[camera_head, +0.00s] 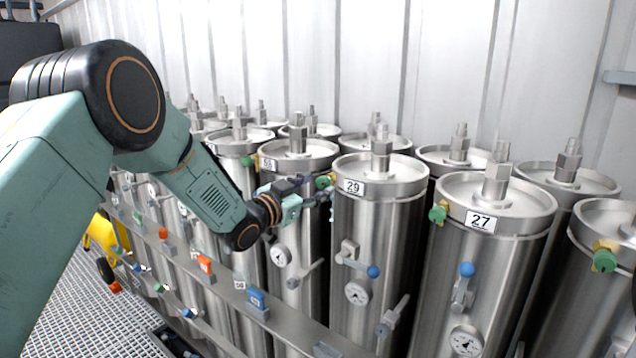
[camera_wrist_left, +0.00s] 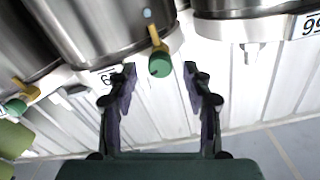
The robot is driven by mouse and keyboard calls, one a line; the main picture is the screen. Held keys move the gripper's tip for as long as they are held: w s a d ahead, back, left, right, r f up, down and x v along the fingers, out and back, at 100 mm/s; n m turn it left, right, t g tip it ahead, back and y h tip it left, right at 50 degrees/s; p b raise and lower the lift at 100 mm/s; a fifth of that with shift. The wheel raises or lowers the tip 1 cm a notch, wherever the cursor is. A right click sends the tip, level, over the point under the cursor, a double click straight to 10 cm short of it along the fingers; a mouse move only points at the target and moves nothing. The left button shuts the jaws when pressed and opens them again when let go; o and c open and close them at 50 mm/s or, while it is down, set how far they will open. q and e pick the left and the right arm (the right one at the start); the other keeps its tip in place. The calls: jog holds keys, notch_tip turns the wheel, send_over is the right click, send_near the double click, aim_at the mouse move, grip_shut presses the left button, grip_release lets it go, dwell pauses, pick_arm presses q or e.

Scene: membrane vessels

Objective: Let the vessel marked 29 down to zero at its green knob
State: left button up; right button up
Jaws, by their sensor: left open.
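The vessel marked 29 (camera_head: 378,220) is a steel cylinder in the middle of the head view, with a number plate (camera_head: 354,187) on its rim. Its green knob (camera_head: 323,182) sits on a brass fitting at the rim, left of the plate. My left gripper (camera_head: 316,195) is open beside this knob. A finger partly covers the plate. The dial gauge (camera_head: 357,292) is too small to read. My right gripper is not in view.
The vessel marked 27 (camera_head: 490,265) stands to the right, with its own green knob (camera_head: 438,213). Other vessels stand close behind and to the left. A blue-knobbed lever (camera_head: 373,271) sits low on vessel 29. A metal rail (camera_head: 225,290) runs along the front.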

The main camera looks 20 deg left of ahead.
pick_arm(q)
jog(key=shift+x, duration=0.95)
jog(key=shift+c, duration=0.3)
jog(key=shift+s, duration=0.1)
jog(key=shift+c, duration=0.8)
grip_shut()
